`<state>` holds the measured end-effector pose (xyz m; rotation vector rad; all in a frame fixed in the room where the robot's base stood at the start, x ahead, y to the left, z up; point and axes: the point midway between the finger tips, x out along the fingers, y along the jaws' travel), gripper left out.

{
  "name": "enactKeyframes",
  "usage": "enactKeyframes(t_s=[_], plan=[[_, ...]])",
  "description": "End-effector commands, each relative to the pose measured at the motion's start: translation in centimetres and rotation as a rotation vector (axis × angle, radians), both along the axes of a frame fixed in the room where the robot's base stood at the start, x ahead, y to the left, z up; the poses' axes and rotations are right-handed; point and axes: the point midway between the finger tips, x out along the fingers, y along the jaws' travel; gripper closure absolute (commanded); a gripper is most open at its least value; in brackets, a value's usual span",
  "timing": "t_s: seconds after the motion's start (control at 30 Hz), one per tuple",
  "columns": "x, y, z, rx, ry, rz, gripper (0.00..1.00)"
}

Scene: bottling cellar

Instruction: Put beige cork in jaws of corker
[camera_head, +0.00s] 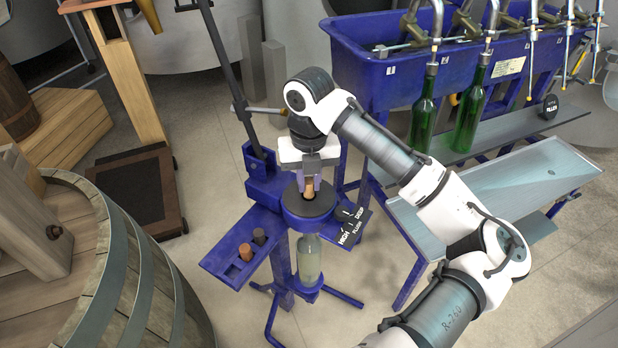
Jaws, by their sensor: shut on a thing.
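My gripper (309,184) points down over the blue corker (264,188), shut on a small tan cork, the beige cork (309,190). The cork's lower end is at the central opening of the corker's dark round jaws (292,210). I cannot tell how far it sits inside the opening. A pale, clear bottle (310,262) stands upright below the jaws in the corker.
A blue cork holder (218,262) on the corker's left carries a brown cork (245,252) and a dark grey cork (259,237). A HIGH/FLUSH/DEEP dial (350,226) is at the right. Green bottles (469,118) hang under the blue filler (400,82). A barrel (130,270) stands left.

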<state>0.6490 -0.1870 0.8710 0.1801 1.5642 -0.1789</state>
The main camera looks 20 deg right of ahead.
Motion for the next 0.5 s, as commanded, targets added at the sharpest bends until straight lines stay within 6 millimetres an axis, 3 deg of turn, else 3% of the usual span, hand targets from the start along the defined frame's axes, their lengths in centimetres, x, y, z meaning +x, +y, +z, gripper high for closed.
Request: enactKeyframes(t_s=[0.5], plan=[[0.01,0.00,-1.11,0.000,-0.001,0.000,1.00]])
